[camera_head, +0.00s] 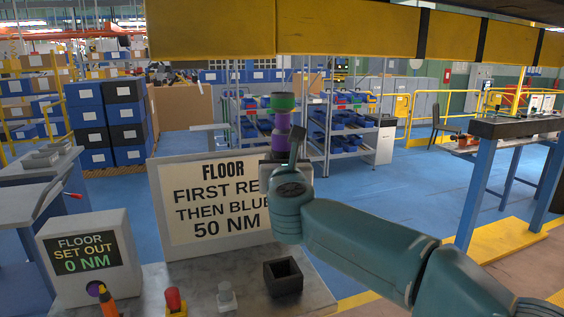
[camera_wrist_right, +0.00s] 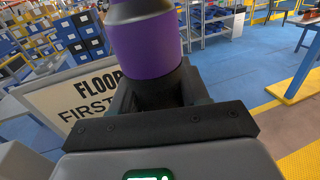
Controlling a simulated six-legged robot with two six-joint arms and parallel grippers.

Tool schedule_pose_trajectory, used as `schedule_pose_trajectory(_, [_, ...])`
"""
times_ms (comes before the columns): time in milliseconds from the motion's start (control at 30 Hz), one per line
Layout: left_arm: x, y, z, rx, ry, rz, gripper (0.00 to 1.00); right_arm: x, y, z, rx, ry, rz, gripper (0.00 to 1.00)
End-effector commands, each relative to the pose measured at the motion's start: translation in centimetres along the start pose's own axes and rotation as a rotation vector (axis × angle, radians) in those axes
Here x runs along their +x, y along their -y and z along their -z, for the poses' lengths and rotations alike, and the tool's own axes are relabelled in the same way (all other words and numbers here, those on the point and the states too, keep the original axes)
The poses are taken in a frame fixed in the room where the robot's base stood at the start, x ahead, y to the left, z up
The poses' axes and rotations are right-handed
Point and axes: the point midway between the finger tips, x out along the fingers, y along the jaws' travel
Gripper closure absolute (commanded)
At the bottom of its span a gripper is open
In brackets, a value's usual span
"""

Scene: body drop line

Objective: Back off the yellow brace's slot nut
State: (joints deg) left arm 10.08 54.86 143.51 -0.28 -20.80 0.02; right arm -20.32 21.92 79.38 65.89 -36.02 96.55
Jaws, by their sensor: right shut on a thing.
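My right gripper (camera_head: 284,160) is shut on an upright purple tool (camera_head: 281,122) with a dark grip and a green band near its top. In the right wrist view, the tool's purple body (camera_wrist_right: 146,45) rises from between the dark jaws (camera_wrist_right: 158,98). The tool is held above the bench, in front of the sign. Its top end stands just below a long yellow beam (camera_head: 210,30) overhead. I cannot tell whether this beam is the yellow brace, and I see no slot nut. My left gripper is not in view.
Blue floor lies behind.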

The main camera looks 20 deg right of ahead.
Motion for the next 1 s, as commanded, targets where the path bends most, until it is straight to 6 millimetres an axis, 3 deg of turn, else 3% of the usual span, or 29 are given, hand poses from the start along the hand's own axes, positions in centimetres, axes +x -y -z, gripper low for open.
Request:
schedule_pose_trajectory(800, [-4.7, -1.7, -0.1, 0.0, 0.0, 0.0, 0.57, -0.1, 0.1, -6.2, 0.001, 0.005, 0.0, 1.0])
schedule_pose_trajectory(1000, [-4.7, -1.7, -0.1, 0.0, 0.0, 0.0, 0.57, -0.1, 0.1, -6.3, 0.001, 0.005, 0.0, 1.0])
